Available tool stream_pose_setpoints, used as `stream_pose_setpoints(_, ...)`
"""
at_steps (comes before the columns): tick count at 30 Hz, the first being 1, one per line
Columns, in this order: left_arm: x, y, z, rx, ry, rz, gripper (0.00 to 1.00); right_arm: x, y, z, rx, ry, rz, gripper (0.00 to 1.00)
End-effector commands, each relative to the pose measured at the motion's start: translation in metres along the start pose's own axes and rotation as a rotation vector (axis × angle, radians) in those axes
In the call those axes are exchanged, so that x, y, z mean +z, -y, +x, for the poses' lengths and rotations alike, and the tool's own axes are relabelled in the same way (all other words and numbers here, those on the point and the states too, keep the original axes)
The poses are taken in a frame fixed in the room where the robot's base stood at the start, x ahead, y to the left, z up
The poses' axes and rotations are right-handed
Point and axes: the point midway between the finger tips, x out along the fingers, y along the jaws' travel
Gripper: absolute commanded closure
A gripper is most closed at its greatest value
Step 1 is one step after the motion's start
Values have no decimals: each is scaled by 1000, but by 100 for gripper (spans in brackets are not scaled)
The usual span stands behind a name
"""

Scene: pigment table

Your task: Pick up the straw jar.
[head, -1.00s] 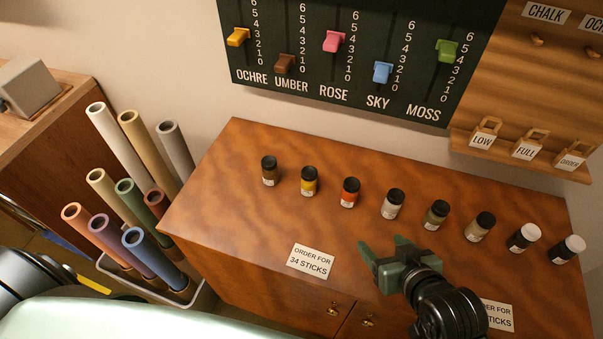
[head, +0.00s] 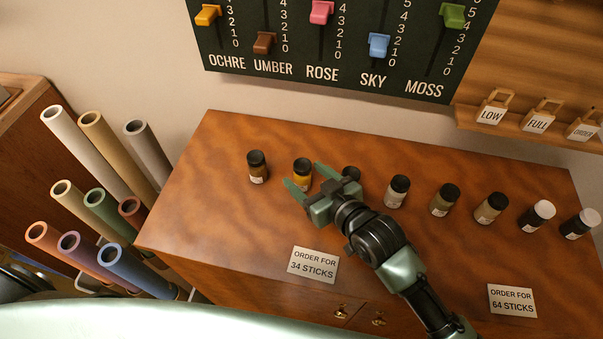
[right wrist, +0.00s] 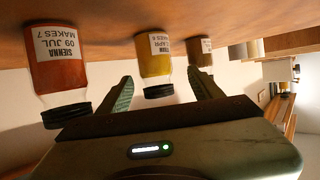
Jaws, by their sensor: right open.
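A yellow jar with a black lid (head: 302,174) stands upright on the wooden cabinet top, second from the left in the row. It also shows in the right wrist view (right wrist: 155,58). Its label is partly turned away and I cannot read a name. My right gripper (head: 305,180) is open, its fingertips reaching toward this jar from the front right. In the right wrist view the jar stands between the two fingers (right wrist: 161,84), with gaps on both sides. No jar is visibly labelled straw. My left gripper is not in view.
A brown jar (head: 257,168) stands left of the yellow one. The orange jar labelled Sienna (right wrist: 58,58) is close on its other side, partly behind my gripper in the head view. Several more jars continue right. Order cards (head: 313,265) lie at the front; paper tubes (head: 85,150) stand left.

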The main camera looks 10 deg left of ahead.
Motion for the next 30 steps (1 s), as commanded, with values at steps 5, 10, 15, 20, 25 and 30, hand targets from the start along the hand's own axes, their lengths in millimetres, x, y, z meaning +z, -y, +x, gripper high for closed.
stream_pose_setpoints(5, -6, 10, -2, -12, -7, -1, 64, -2, 0, 12, 0, -1, -1, 34)
stream_pose_setpoints(10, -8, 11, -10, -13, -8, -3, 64, -7, -4, 36, 0, 0, -1, 34)
stream_pose_setpoints(15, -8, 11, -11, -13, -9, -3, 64, -5, -4, 57, 0, 1, 1, 34)
stream_pose_setpoints(20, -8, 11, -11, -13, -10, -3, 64, -4, -5, 61, 0, 0, 0, 34)
stream_pose_setpoints(25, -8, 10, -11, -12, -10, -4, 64, -4, -5, 61, 0, 1, 0, 43)
stream_pose_setpoints(30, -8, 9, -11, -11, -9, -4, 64, -4, -5, 61, 0, 1, 0, 90)
